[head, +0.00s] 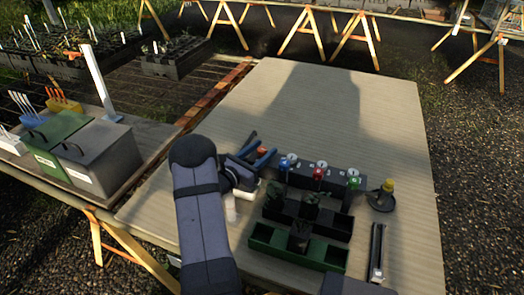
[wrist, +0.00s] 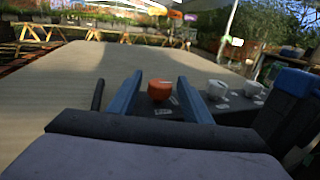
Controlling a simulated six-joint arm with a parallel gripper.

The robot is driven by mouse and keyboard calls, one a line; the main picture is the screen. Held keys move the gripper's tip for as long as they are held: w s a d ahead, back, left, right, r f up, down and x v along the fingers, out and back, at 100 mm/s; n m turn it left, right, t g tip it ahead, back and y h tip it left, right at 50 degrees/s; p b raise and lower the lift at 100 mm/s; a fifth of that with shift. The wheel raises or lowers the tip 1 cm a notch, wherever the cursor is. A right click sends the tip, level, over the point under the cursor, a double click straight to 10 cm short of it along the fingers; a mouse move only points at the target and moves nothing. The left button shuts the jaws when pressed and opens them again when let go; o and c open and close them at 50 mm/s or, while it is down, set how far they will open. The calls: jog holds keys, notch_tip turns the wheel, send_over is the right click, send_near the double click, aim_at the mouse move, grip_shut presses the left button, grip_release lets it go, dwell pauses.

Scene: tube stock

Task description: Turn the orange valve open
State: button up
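The orange valve (head: 262,152) is a small round knob at the left end of a dark block (head: 335,180) on the table. In the wrist view the orange valve (wrist: 159,90) stands between the two blue fingers of my gripper (wrist: 160,84). A gap shows on each side, so the fingers look apart from it. In the head view my gripper (head: 260,149) is at the block's left end, fingers open around or just short of the knob; I cannot tell the exact depth. Whether the valve is open or closed is too small to tell.
Blue (head: 284,164), red (head: 318,174) and green (head: 353,183) knobs line the block to the right. In front are a black tray (head: 335,228) and a green tray (head: 325,256) with dark pots. A yellow-topped stand (head: 386,188) is right. The table's back is clear.

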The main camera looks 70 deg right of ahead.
jog(key=shift+r, duration=5)
jog(key=s+a+r+m+g+y+p, duration=0.1)
jog(key=s+m+y+p, duration=0.3)
jog(key=s, duration=0.5)
jog(key=s+a+r+m+g+y+p, duration=0.15)
jog(key=s+m+y+p, duration=0.35)
jog(key=s, duration=0.5)
jog(key=m+t+y+p, duration=0.4)
jog(key=m+t, duration=0.5)
jog(key=m, duration=1.3)
send_near(262, 149)
jog(key=shift+g, duration=0.25)
jog(key=shift+p+x, duration=0.85)
jog(key=shift+x, duration=3.2)
